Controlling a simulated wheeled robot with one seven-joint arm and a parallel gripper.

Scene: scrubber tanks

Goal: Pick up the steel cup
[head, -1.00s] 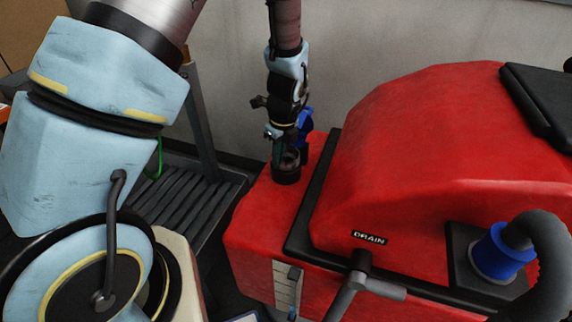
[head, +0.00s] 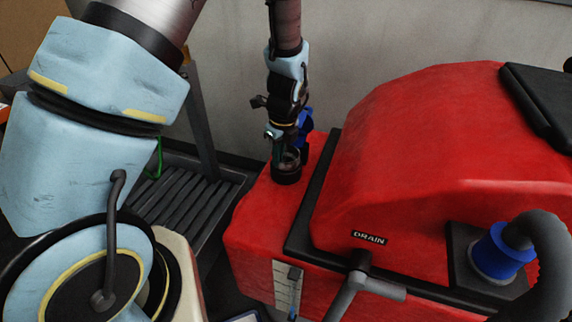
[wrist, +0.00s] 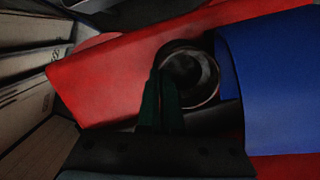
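The steel cup (wrist: 188,75) shows from above in the wrist view as a round, dark, hollow vessel with a shiny rim. In the head view the cup (head: 290,158) is small and partly hidden by my gripper, at a black ring on the red tank's left part. My gripper (wrist: 160,92) points down at it. Its two dark green fingers are close together at the left side of the cup's rim, one seeming to overlap the rim and one outside it. Whether they press on the wall is too dark to tell. The gripper (head: 278,152) is also low over the ring in the head view.
A blue part (wrist: 265,80) stands close to the cup's right side. The red scrubber body (head: 420,150) rises to the right, with a drain hose (head: 350,290) and a blue collar (head: 497,252). A slatted grey platform (head: 185,200) lies to the left, and a wall is behind.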

